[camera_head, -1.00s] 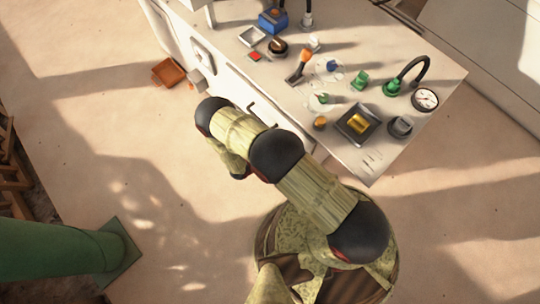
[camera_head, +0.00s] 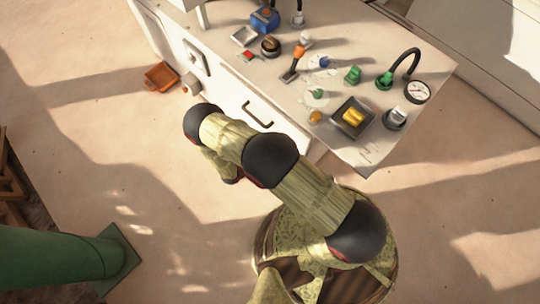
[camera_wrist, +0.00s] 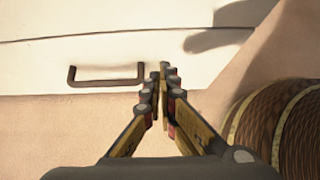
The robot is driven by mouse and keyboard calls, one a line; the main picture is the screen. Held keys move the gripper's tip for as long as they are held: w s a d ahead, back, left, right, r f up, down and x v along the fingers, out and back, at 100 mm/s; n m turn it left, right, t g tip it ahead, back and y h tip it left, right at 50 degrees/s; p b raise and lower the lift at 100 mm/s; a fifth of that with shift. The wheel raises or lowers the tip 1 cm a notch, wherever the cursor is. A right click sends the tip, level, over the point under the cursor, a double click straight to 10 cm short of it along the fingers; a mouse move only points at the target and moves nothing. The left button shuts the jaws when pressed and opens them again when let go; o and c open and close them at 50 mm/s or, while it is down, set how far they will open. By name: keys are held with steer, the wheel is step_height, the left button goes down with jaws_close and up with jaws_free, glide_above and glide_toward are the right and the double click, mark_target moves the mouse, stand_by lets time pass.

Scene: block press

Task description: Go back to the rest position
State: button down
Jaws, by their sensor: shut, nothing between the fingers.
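My gripper (camera_wrist: 160,75) is in the wrist view, its two fingers shut together with nothing between them. It points toward the white front of the workbench, just right of a dark drawer handle (camera_wrist: 105,76), and does not appear to touch it. The white workbench (camera_head: 300,105) stands beyond the arm. On it a yellow block (camera_head: 352,117) lies in a dark square tray (camera_head: 340,130).
The bench also carries a gauge (camera_head: 417,92), a green-based black spout (camera_head: 385,80), an orange-handled lever (camera_head: 294,62) and a blue device (camera_head: 265,19). An orange bin (camera_head: 161,77) is on the floor by the bench. A green post (camera_head: 60,248) stands at lower left. The floor between is clear.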

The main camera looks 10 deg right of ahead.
steer(key=p+v, duration=0.2)
steer(key=v, duration=0.6)
steer(key=shift+r, duration=0.15)
